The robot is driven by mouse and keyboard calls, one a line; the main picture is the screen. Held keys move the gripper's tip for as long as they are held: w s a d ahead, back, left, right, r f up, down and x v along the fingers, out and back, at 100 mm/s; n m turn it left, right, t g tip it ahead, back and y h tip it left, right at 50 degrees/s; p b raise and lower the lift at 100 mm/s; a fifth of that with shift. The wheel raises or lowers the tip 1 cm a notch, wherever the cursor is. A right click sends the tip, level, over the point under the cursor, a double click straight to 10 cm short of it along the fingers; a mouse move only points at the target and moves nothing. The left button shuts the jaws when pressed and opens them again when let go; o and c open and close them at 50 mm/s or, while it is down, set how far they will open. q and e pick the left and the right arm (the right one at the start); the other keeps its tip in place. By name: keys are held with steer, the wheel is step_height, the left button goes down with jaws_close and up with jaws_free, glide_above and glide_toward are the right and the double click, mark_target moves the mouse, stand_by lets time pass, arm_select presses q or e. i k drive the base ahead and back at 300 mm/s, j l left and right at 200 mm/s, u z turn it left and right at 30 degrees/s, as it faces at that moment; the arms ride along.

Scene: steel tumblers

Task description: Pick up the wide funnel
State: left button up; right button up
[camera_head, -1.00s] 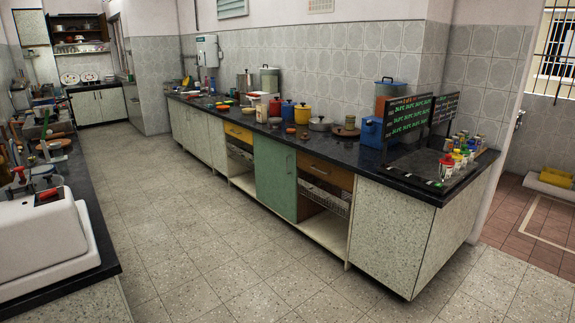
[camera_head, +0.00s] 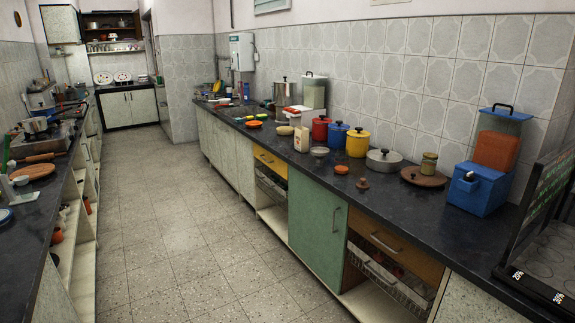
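I cannot make out a wide funnel for certain in the head view. The long dark counter (camera_head: 450,225) on the right carries many kitchen items, and the left counter (camera_head: 25,240) carries others, many too small to tell. Neither of my grippers shows in this view.
On the right counter stand a red canister (camera_head: 320,129), a blue canister (camera_head: 337,136), a yellow canister (camera_head: 357,143), a lidded steel pot (camera_head: 383,161) and a blue box (camera_head: 478,191). A dark rack (camera_head: 535,235) is at the right edge. The tiled aisle (camera_head: 180,240) is clear.

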mark_target(320, 156)
steer(key=i+l+u, duration=0.1)
steer(key=i+u, duration=0.35)
steer(key=i, duration=1.55)
